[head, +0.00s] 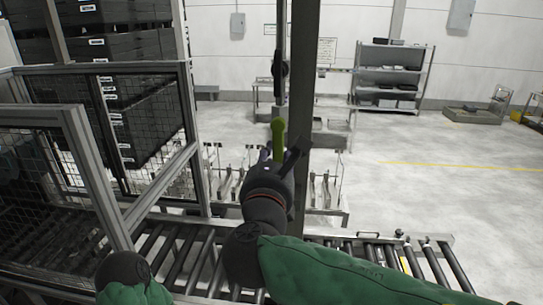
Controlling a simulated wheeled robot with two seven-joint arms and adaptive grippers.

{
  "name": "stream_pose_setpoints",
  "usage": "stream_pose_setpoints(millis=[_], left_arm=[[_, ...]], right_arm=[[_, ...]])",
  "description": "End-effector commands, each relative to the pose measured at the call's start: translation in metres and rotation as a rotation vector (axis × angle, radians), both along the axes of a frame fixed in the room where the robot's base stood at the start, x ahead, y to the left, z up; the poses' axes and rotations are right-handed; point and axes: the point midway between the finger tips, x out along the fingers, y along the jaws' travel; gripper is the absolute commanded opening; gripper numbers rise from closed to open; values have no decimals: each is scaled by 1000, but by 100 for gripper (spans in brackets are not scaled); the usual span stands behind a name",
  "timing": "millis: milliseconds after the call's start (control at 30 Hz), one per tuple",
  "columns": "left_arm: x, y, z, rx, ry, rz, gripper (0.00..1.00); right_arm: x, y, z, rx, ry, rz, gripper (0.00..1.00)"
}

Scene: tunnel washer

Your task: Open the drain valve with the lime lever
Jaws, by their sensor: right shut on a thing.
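The lime lever (279,136) stands roughly upright in front of a dark vertical post, with its rounded top end showing. My right gripper (279,157) reaches up from below and is shut on the lever's lower part, one dark finger on each side. The gripper hides the lever's lower end and whatever it joins there. A thin vertical pipe with dark fittings (280,66) rises above the lever; the valve body cannot be made out. My left gripper is not in view; only a part of my left arm shows at the bottom.
A tall dark post (300,80) stands close to the right of the lever. A roller conveyor (180,255) runs across below. A mesh guard frame (95,170) is at left, with stacked dark crates (130,100) behind. Open floor (430,185) lies right, before a shelf rack (392,75).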

Motion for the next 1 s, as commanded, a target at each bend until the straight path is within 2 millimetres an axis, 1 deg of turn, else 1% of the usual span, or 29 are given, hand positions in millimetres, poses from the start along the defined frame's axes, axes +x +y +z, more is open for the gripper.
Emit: stream_pose_setpoints(millis=[33, 433, 467, 500, 533, 867, 1000], left_arm=[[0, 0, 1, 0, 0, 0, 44], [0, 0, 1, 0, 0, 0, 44], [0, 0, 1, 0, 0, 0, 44], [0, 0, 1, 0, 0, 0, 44], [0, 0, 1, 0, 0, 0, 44], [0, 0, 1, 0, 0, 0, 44], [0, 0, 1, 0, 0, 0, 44]], right_arm=[[0, -3, 7, -1, -12, -3, 0], [0, -4, 8, -5, -14, -5, 0], [0, -4, 8, -5, -13, -5, 40], [0, -4, 8, -5, -13, -5, 51], [0, -4, 8, -5, -12, -5, 57], [-1, -2, 3, -6, -6, -2, 57], [-11, 0, 4, -6, -6, 1, 57]])
